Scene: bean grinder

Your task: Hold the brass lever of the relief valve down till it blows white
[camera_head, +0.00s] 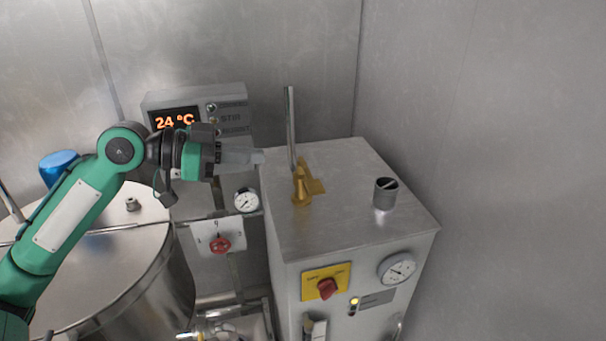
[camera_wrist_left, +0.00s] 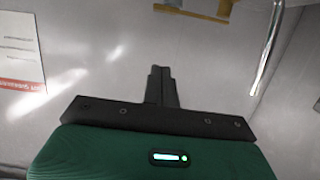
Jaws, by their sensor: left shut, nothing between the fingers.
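The brass relief valve (camera_head: 301,192) stands on top of the grey steel cabinet, with a tall steel pipe (camera_head: 290,128) rising beside it. A brass piece that looks like its lever (camera_head: 316,186) sticks out to the right. In the left wrist view a yellow brass part (camera_wrist_left: 192,12) shows at the top edge, partly cut off. My left gripper (camera_head: 260,157) is shut and empty, left of the valve and pipe and apart from them. Its closed fingers also show in the wrist view (camera_wrist_left: 160,72). No white blow shows at the valve. My right gripper is not in view.
A display box reading 24 °C (camera_head: 174,119) is behind my left wrist. A large steel vessel (camera_head: 110,270) stands left. Metal walls close the back and right.

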